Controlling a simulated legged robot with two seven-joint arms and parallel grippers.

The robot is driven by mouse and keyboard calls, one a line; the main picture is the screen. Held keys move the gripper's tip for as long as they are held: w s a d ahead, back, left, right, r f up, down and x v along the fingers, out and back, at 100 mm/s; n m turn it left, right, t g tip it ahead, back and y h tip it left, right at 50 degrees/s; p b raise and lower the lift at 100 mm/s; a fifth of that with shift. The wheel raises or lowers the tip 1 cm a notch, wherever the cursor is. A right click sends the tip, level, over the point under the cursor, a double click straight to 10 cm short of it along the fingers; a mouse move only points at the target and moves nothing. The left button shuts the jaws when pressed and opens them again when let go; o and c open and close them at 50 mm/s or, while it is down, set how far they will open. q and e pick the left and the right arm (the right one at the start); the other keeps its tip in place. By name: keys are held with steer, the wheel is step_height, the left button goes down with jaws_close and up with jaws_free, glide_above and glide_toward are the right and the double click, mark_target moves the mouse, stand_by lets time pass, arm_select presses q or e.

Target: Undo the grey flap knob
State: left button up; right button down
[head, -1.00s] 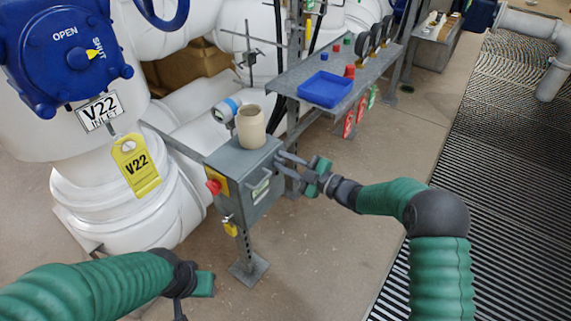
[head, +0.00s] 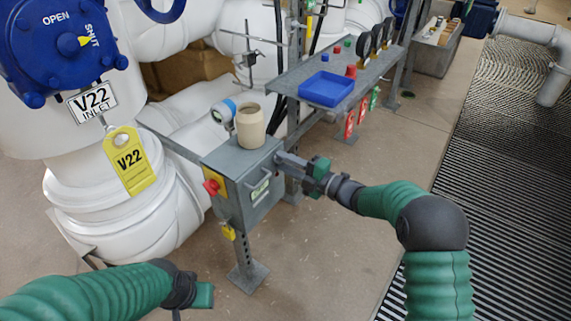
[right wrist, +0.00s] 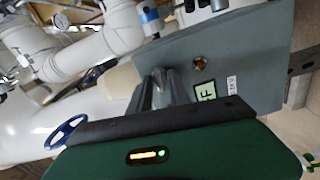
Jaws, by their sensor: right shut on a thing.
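The grey box (head: 232,207) stands on a post, with a handle and a label on its front. My right gripper (head: 281,160) is at the upper right of the box face, its fingers together. In the right wrist view my right gripper (right wrist: 158,90) is shut on the grey flap knob (right wrist: 160,76), which is mostly hidden between the fingers. Whether the knob has turned cannot be seen. My left gripper (head: 203,295) is low in the head view, away from the box, its fingers mostly out of sight.
A beige cup-like container (head: 250,125) and a blue-ended gauge (head: 224,112) are at the box top. A red button (head: 211,187) is on its left side. A shelf with a blue tray (head: 326,89) stands behind. White pipes and valve V22 are left.

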steer(key=shift+s+a+f, duration=0.1)
steer(key=shift+f, duration=0.05)
steer(key=c, duration=1.5)
jaws_free()
steer(key=p+v, duration=0.5)
steer(key=v, duration=1.1)
steer(key=shift+s+d+p, duration=0.2)
steer(key=shift+d+p, duration=0.15)
steer(key=shift+d, duration=0.05)
steer(key=shift+w, duration=0.1)
